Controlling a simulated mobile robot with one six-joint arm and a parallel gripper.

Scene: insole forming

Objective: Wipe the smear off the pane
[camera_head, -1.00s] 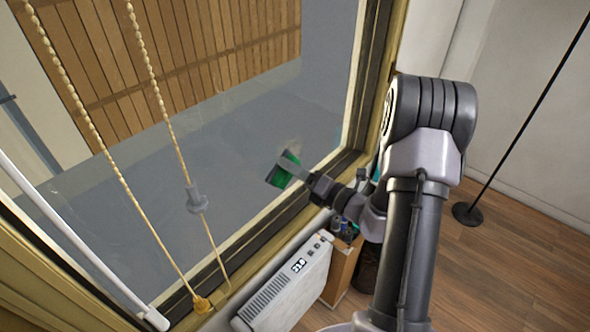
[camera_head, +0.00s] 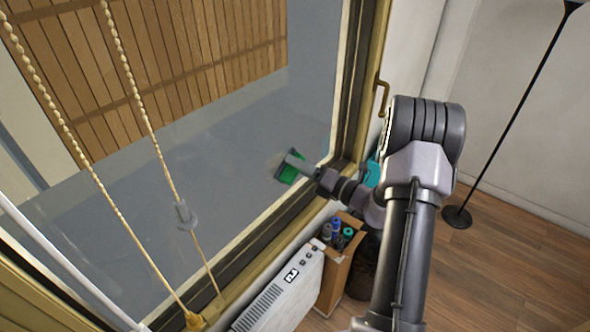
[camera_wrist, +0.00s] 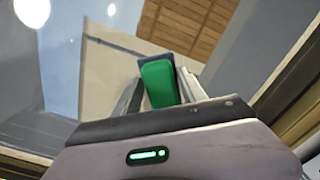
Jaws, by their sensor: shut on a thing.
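The window pane (camera_head: 235,125) fills the left and middle of the head view in a yellowish wooden frame. My gripper (camera_head: 302,164) is shut on a green pad with a dark backing (camera_head: 288,172). The pad is at the lower right part of the pane; whether it touches the glass I cannot tell. A faint pale patch, perhaps the smear (camera_head: 273,160), shows just left of the pad. In the wrist view the green pad (camera_wrist: 159,82) sits between the fingers, with the pane beyond it.
Beaded cords (camera_head: 140,95) with a grey weight (camera_head: 185,214) hang before the pane at left. A white heater (camera_head: 285,292) and a cardboard box of bottles (camera_head: 338,272) stand below the sill. A thin black stand (camera_head: 510,120) is at right.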

